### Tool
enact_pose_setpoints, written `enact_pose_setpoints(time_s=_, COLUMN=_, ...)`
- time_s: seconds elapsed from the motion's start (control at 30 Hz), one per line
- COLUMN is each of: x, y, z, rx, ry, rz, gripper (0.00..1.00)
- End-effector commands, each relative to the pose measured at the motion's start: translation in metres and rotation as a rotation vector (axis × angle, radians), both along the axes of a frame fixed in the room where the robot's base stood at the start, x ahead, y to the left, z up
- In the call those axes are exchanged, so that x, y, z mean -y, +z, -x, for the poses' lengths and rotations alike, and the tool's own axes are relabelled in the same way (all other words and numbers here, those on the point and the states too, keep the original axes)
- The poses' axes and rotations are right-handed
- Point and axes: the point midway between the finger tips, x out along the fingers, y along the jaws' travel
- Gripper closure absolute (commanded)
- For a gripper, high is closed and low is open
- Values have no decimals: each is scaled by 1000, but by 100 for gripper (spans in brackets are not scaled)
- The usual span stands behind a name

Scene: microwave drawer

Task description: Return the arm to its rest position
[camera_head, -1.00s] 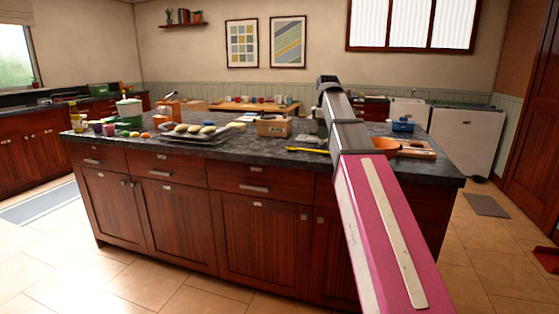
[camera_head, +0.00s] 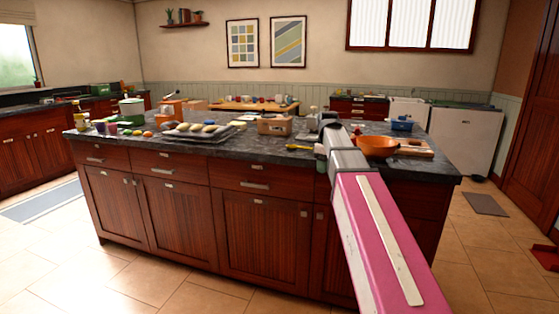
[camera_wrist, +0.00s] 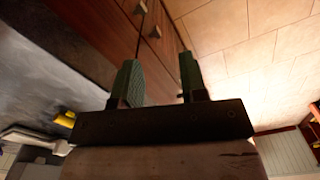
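My arm (camera_head: 376,230), pink with grey and white parts, reaches from the lower right of the head view toward the island's front edge. Its far end is low, in front of the countertop. My gripper shows in the wrist view (camera_wrist: 160,85). Its two dark green fingers stand well apart with nothing between them. Wooden cabinet fronts and floor tiles lie beyond the fingers.
The island (camera_head: 250,158) has a dark stone top. On it are a tray of pale oval items (camera_head: 198,132), a cardboard box (camera_head: 274,125), an orange bowl (camera_head: 377,146) and a blue container (camera_head: 401,124).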

Motion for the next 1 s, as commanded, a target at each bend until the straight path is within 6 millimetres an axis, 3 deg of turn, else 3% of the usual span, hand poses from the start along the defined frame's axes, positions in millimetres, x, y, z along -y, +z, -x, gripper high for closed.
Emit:
enact_pose_setpoints(time_s=0.1, x=2, y=-50, z=17, rx=-5, ry=-93, rz=0, gripper=61)
enact_pose_setpoints(time_s=0.5, x=8, y=-195, z=77, rx=-3, ry=-430, rz=0, gripper=61)
enact_pose_setpoints(time_s=0.8, x=12, y=-284, z=140, rx=-1, ry=-682, rz=-1, gripper=61)
enact_pose_setpoints(time_s=1.0, x=14, y=-328, z=180, rx=1, ry=-831, rz=-2, gripper=61)
